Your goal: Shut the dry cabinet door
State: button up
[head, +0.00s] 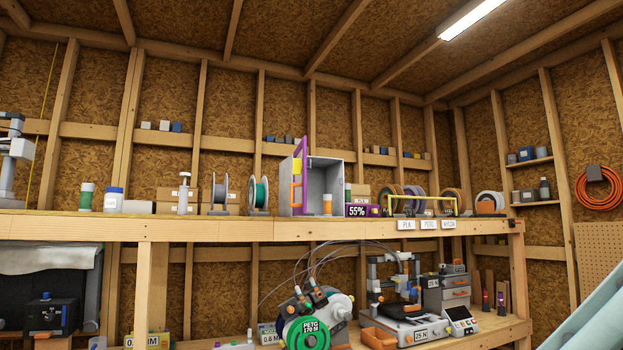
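The dry cabinet (341,180) is a grey open-fronted box on the upper shelf, near the middle of the head view. Its door (305,146) has a purple frame and stands open, swung out at the cabinet's left side and seen nearly edge-on. An orange handle (292,193) shows on the door's left side. A small orange and grey item (327,204) stands at the cabinet's front. A purple display reading 55% (357,210) sits just right of the cabinet. My gripper is not in view.
The upper shelf (200,228) also bears spools (259,194), bottles (114,199) and boxes left of the cabinet. A yellow-barred spool rack (423,200) stands right of it. Below are a green spool machine (307,332) and a printer (400,300). A pale blue shape fills the lower right corner.

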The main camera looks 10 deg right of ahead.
aim_at(298, 201)
jog(key=i+j, duration=0.25)
jog(key=j, duration=0.3)
jog(key=i+l+u, duration=0.1)
jog(key=l, duration=0.5)
jog(key=l+u, duration=0.1)
jog(key=l, duration=0.5)
jog(key=i+l+u, duration=0.35)
jog(key=l, duration=0.4)
jog(key=i+l+u, duration=0.2)
jog(key=i+l, duration=0.15)
jog(key=l, duration=0.1)
